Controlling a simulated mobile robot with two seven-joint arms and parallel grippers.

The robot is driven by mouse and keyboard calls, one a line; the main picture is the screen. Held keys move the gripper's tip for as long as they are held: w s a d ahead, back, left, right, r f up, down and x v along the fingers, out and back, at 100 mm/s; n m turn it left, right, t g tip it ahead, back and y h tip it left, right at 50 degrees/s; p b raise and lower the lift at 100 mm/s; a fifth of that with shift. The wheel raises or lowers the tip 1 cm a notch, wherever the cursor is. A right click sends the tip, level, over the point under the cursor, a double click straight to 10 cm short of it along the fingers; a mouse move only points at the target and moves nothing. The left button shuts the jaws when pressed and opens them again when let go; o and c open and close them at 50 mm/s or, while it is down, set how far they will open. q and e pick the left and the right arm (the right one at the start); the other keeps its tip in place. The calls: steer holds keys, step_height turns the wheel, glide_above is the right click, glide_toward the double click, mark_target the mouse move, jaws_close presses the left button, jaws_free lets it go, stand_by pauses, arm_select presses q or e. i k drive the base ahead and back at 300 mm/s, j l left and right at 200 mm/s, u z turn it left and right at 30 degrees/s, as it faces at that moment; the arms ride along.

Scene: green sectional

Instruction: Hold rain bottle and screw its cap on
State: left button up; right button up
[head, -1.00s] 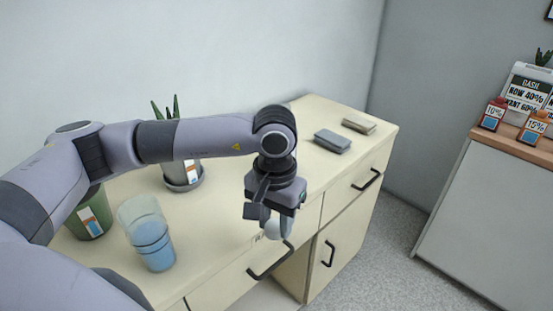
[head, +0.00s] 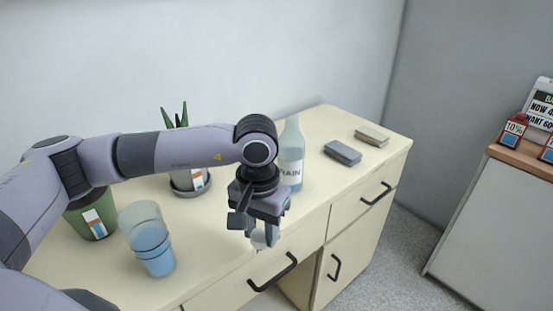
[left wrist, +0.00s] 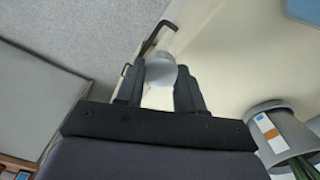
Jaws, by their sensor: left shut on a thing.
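The rain bottle (head: 291,158), pale and translucent with a white label reading RAIN, stands upright on the cream cabinet top, just behind and right of my left wrist. Its lower part is partly hidden by my arm, and its narrow neck shows at the top. My left gripper (head: 262,236) points down near the cabinet's front edge and is shut on a small whitish round cap (head: 259,240). The cap also shows between the two dark fingers in the left wrist view (left wrist: 160,70). It is apart from the bottle. My right gripper is in neither view.
A grey potted plant (head: 186,188) is behind my forearm. Two small flat boxes (head: 343,152) lie at the right. Drawer handles (head: 272,275) stick out in front.

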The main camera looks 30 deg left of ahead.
mark_target(292, 143)
steer(key=i+l+u, duration=0.1)
steer(key=l+u, duration=0.15)
steer(key=u, duration=0.2)
steer(key=l+u, duration=0.3)
steer(key=u, duration=0.15)
steer(key=l+u, duration=0.3)
steer(key=u, duration=0.15)
steer(key=i+j+u, duration=0.1)
steer(key=u, duration=0.25)
steer(key=i+j+u, duration=0.1)
steer(key=u, duration=0.25)
